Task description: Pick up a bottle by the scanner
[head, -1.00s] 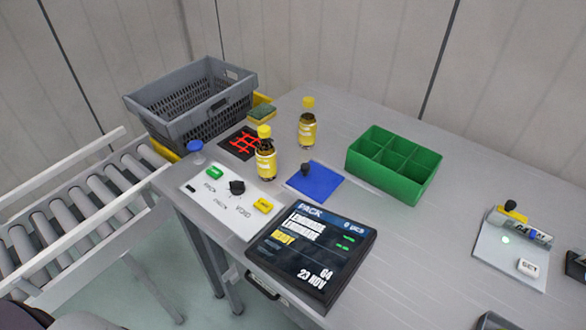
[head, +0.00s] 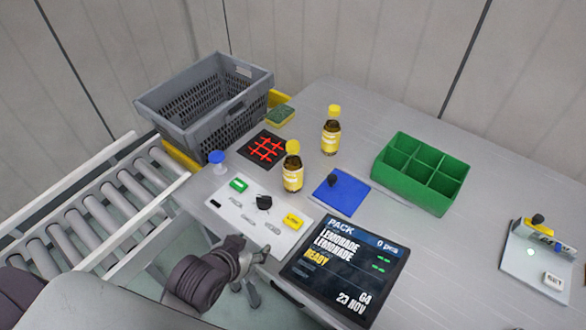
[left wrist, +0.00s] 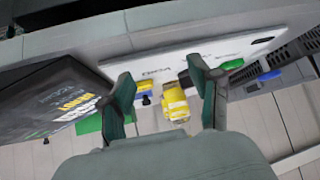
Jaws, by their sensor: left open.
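Two brown bottles with yellow caps and labels stand upright on the table. The nearer bottle (head: 292,172) is between the control panel and the black scanner pad (head: 264,148) with glowing red lines. The other bottle (head: 331,132) stands farther back to the right. My left gripper (head: 243,260) is at the table's front edge, in front of the control panel, open and empty, apart from both bottles. In the left wrist view a yellow-capped bottle (left wrist: 174,102) shows beyond the two spread fingers (left wrist: 163,72). My right gripper is out of view.
The control panel (head: 236,218) and PACK screen (head: 327,283) line the front edge. A blue pad (head: 338,196) with a dark knob, a green divided tote (head: 396,180) and a grey crate (head: 190,87) surround the bottles. A roller conveyor (head: 92,219) is left.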

